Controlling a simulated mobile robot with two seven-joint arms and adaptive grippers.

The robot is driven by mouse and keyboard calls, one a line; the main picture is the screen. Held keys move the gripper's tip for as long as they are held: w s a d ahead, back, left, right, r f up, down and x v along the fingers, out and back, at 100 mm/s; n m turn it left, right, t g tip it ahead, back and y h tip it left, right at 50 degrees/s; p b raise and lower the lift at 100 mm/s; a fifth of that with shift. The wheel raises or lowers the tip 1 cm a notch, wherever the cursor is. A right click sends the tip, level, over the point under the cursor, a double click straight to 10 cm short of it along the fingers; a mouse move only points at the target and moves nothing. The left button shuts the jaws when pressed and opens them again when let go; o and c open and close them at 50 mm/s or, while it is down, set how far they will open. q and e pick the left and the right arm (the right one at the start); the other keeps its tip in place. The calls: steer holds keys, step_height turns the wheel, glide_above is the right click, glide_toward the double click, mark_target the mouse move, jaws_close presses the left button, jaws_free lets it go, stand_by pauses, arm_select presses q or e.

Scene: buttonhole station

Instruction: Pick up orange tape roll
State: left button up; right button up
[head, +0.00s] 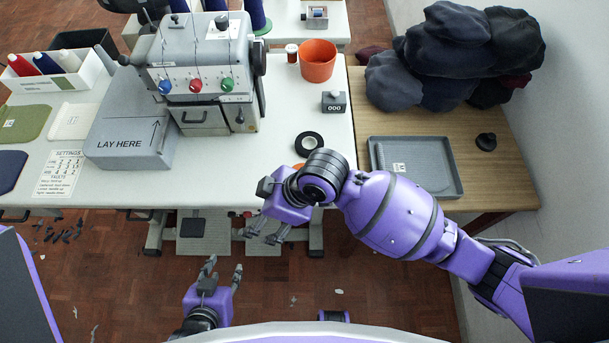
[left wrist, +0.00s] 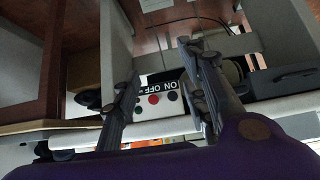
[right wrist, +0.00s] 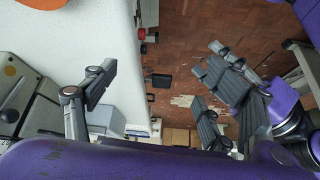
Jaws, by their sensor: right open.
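A bit of orange (head: 298,167) shows at the front edge of the white table in the head view, mostly hidden by my right arm; it looks like the orange tape roll. An orange curved edge (right wrist: 15,12) shows at the top left corner of the right wrist view, cut off by the frame. My right gripper (head: 261,235) is open and empty, in front of the table edge, with the fingers pointing down over the floor. My left gripper (head: 225,267) is open and empty, lower in the picture, away from the table. The left wrist view shows its spread fingers (left wrist: 160,60).
A black tape roll (head: 308,143) lies just beyond the orange bit. The sewing machine (head: 205,65) stands on the white table (head: 200,195). An orange pot (head: 317,61) and a small grey block (head: 334,101) stand behind. A grey tray (head: 415,140) lies on the wooden table.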

steer(key=w+d+n+h, duration=0.1)
steer(key=w+d+r+n+h, duration=0.1)
steer(key=w+n, duration=0.1)
steer(key=w+d+n+h, duration=0.1)
steer(key=w, duration=0.1)
steer(key=shift+d+r+n+g, duration=0.2)
steer(key=shift+r+n+g, duration=0.05)
steer(key=shift+n+g, duration=0.15)
steer(key=w+d+r+n+h, duration=0.2)
steer(key=w+d+r+h, duration=0.1)
steer(key=w+d, duration=0.3)
steer(key=f, duration=0.7)
steer(key=shift+w+a+f+b, duration=0.15)
steer(key=shift+a+f+b, duration=0.1)
steer(key=shift+b, duration=0.1)
steer(key=c, duration=1)
steer(key=shift+r, duration=0.1)
steer(key=shift+c, duration=0.2)
steer(key=shift+r, duration=0.1)
